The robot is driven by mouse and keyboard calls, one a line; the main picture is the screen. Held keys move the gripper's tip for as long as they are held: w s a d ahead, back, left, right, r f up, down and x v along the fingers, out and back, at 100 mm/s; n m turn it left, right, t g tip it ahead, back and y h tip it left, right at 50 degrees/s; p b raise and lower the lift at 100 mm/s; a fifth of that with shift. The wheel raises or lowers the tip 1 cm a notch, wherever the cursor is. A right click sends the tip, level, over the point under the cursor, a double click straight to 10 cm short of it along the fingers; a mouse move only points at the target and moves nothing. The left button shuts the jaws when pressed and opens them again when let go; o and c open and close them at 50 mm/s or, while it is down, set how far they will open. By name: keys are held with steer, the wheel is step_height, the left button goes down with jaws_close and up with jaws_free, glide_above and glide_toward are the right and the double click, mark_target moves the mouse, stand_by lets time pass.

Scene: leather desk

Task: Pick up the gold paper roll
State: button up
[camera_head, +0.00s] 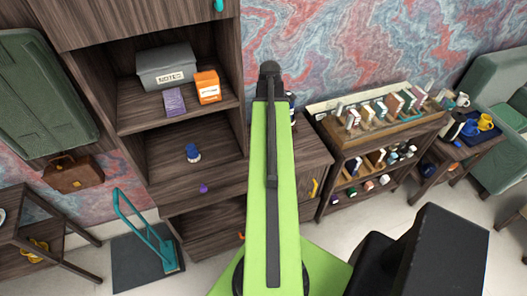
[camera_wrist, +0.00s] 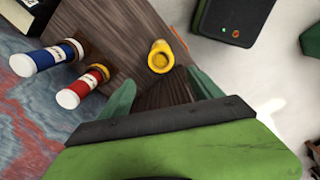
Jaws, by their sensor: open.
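The gold paper roll (camera_wrist: 160,57) shows in the wrist view as a short yellow-gold cylinder with an open round end, on the dark wooden top near its edge. My gripper (camera_wrist: 161,80) is open, with its two green fingers apart. The roll appears just beyond the fingertips, between their lines, and nothing is held. In the head view I cannot make out the roll. My raised arm covers the middle of that view, and the fingers are not clear there.
A wooden cabinet (camera_head: 312,150) stands behind my arm. A shelf rack (camera_head: 375,140) with several small items is to the right.

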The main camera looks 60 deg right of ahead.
steer(key=shift+s+f+b, duration=0.3)
steer(key=shift+b, duration=0.15)
step_height(320, 180, down, 17)
steer(key=b, duration=1.6)
steer(key=shift+r+b, duration=0.15)
steer(key=shift+b, duration=0.15)
jaws_close()
